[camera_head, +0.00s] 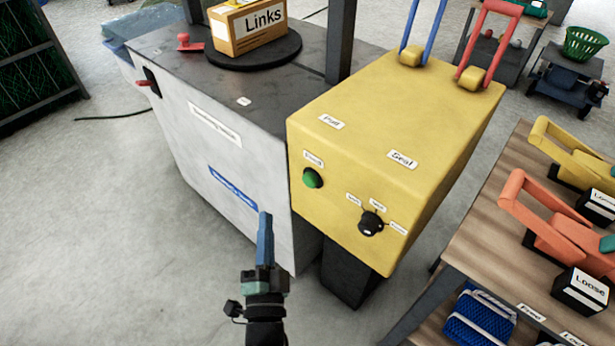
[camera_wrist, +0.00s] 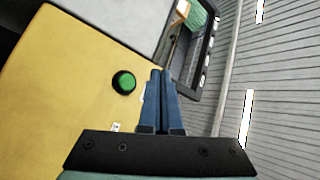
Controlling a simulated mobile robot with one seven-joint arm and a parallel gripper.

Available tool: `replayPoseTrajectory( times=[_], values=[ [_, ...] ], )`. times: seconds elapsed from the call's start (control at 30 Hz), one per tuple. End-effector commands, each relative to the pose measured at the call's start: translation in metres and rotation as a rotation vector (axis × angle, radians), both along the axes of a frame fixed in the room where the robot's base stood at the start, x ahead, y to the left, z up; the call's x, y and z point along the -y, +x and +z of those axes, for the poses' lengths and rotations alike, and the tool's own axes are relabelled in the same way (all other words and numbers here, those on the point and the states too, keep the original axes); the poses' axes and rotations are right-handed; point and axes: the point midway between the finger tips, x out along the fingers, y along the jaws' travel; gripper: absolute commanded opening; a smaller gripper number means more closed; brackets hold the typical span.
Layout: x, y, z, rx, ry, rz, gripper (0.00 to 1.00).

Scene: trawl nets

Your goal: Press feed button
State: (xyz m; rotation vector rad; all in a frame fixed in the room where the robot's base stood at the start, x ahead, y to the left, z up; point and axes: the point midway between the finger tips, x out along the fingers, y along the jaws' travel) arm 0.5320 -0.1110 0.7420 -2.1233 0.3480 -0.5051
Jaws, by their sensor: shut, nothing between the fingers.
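The feed button is a round green button (camera_head: 312,178) on the front face of the yellow machine box (camera_head: 345,200), under a small white label. It also shows in the wrist view as a green dome (camera_wrist: 124,81) in a dark ring, left of my fingers. My gripper (camera_head: 265,215) has blue fingers, shut together and empty. In the head view it is below and left of the button. In the wrist view the fingertips (camera_wrist: 160,72) point upward just right of the button, apart from it as far as I can tell.
A black selector knob (camera_head: 370,223) sits right of the button on the same face. A grey cabinet (camera_head: 225,150) adjoins on the left, with a box marked Links (camera_head: 250,28) on a turntable. A wooden table (camera_head: 490,225) with orange and yellow handled tools stands at right.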

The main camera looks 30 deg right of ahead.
Motion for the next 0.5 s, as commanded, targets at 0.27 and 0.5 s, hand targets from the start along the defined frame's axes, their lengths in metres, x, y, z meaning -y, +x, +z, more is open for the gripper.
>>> replayPoseTrajectory(
  times=[0.27,0.5],
  values=[
    [0.002,0.001,0.000,0.002,-0.003,0.000,0.00],
    [0.025,0.010,-0.002,0.006,-0.004,-0.002,0.00]
  ],
)
